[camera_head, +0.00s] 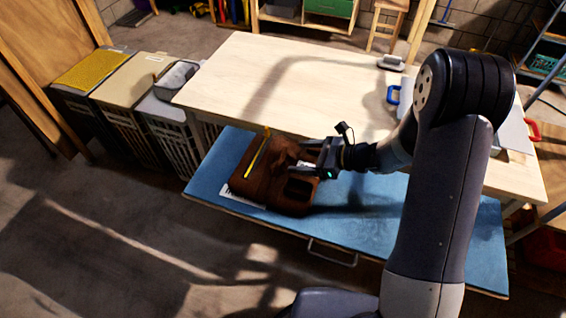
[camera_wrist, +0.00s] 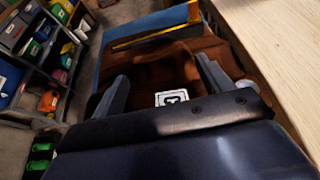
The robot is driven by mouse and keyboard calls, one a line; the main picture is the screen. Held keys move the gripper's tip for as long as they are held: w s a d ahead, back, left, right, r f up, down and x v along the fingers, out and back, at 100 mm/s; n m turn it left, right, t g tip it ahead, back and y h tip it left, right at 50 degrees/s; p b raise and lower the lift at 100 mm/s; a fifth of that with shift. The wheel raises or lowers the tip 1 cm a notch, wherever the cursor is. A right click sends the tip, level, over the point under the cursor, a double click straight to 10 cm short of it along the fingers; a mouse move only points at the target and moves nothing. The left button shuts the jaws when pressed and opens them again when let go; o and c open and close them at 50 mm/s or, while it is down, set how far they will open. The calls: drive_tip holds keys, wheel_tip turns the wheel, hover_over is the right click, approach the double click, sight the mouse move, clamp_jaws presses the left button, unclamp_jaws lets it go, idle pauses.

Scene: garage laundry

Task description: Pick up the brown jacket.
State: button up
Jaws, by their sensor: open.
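The brown jacket (camera_head: 268,178) lies folded on the blue pull-out shelf (camera_head: 380,222), toward its left end. My gripper (camera_head: 312,160) reaches in from the right, over the jacket's right side. In the wrist view the jacket (camera_wrist: 165,72) fills the space between and beyond the two fingers. The fingers of my gripper (camera_wrist: 163,85) are spread apart, with nothing seen clamped between them. A white label with a dark mark (camera_wrist: 172,97) shows near the finger bases. I cannot tell whether the fingertips touch the cloth.
A yellow strip (camera_head: 257,152) lies across the jacket's left part. A pale wooden tabletop (camera_head: 290,75) stands above and behind the shelf. Bins (camera_head: 125,85) stand at the left. The shelf's right half is bare, partly behind my arm. Open floor lies in front.

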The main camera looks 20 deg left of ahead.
sight(286, 155)
drive_tip(key=p+x, duration=0.1)
drive_tip(key=x, duration=0.2)
drive_tip(key=shift+s+a, duration=0.1)
drive_tip(key=shift+a, duration=0.3)
drive_tip(key=shift+a+f+p, duration=0.25)
drive_tip(key=shift+a+p, duration=0.1)
drive_tip(key=shift+a, duration=0.2)
drive_tip(key=shift+c, duration=0.3)
drive_tip(key=c, duration=1.1)
drive_tip(key=shift+c, duration=0.3)
drive_tip(key=shift+r, duration=0.2)
